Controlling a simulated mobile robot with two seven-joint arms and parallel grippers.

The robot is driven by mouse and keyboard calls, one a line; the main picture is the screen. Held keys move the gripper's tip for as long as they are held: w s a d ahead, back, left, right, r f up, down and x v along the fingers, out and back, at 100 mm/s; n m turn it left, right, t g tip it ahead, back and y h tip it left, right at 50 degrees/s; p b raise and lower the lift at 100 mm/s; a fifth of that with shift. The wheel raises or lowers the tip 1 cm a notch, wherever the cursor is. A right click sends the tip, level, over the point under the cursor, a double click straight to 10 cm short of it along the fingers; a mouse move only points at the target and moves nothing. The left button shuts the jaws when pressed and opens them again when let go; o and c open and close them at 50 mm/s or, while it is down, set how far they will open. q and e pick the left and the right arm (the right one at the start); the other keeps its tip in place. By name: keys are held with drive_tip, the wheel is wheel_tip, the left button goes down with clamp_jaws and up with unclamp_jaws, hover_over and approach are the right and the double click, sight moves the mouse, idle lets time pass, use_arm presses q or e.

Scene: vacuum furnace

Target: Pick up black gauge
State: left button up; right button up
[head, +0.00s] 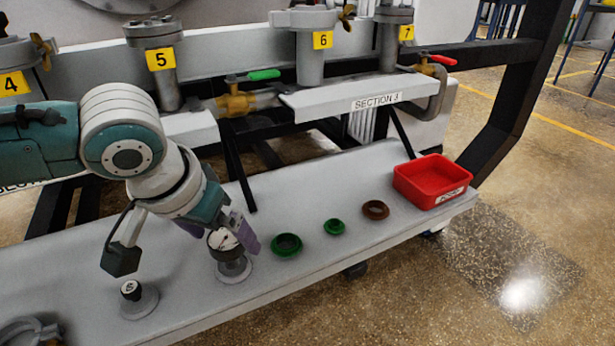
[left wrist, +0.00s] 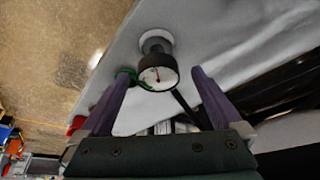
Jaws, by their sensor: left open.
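The black gauge (head: 233,262) has a round white dial and stands upright on a round light base on the grey shelf. My left gripper (head: 219,232) is open, with its purple fingers on either side of the gauge's dial in the head view. In the left wrist view the gauge (left wrist: 157,77) shows its dial between the tips of the open left gripper (left wrist: 160,76). A gap shows between the dial and the right-hand finger there; I cannot tell whether the other finger touches it. My right gripper is not in view.
A grey metal part (head: 28,331) lies at lower left. Pipes and valves (head: 237,104) run behind.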

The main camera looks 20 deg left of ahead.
sight(233, 267)
use_arm(q)
drive_tip(key=b+x, duration=0.3)
drive_tip(key=x, duration=0.2)
drive_tip(key=shift+d+f, duration=0.15)
drive_tip(key=shift+f, duration=0.05)
drive_tip(key=shift+c, duration=0.4)
drive_tip(key=shift+r, duration=0.1)
clamp_jaws()
